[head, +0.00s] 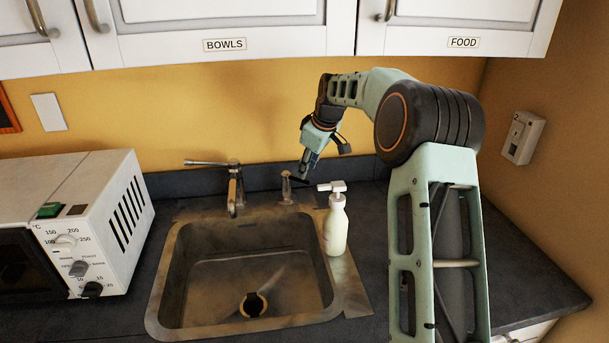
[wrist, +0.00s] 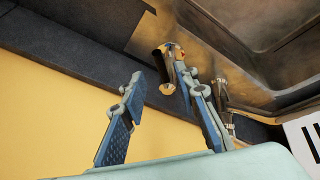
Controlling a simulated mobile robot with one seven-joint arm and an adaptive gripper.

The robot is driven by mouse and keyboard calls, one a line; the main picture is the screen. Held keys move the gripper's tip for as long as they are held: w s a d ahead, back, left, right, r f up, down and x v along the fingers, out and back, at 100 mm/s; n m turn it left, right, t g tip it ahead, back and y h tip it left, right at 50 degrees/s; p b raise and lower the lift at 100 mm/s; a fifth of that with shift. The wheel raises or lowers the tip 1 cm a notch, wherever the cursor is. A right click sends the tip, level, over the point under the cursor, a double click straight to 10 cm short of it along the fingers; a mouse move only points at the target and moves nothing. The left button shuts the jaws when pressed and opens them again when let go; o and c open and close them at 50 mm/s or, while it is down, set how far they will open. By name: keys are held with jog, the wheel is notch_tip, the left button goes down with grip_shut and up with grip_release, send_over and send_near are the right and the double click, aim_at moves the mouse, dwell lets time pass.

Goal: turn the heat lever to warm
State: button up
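The heat lever seems to be on the short metal post (head: 286,187) behind the sink, right of the tap (head: 233,190); a thin dark bar shows at its top. Any warm marking is too small to read. In the wrist view the post (wrist: 167,88) lies just beyond my fingertips, its upper part partly hidden by the right finger. My gripper (head: 309,165) is above and slightly right of the post, pointing down. In the wrist view my gripper (wrist: 160,72) is open with nothing between its fingers; whether the right fingertip touches the post I cannot tell.
A white soap pump bottle (head: 335,222) stands close by at the sink's right rim. The sink (head: 180,290) is empty. A white oven with knobs (head: 125,200) stands to the left. The yellow wall (head: 245,110) is close behind; cupboards (head: 230,25) hang above.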

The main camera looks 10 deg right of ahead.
aim_at(296, 179)
jog(key=x, duration=0.5)
jog(key=shift+w+f+p, duration=0.15)
jog(key=shift+f+p, duration=0.05)
jog(key=shift+p, duration=0.1)
grip_shut()
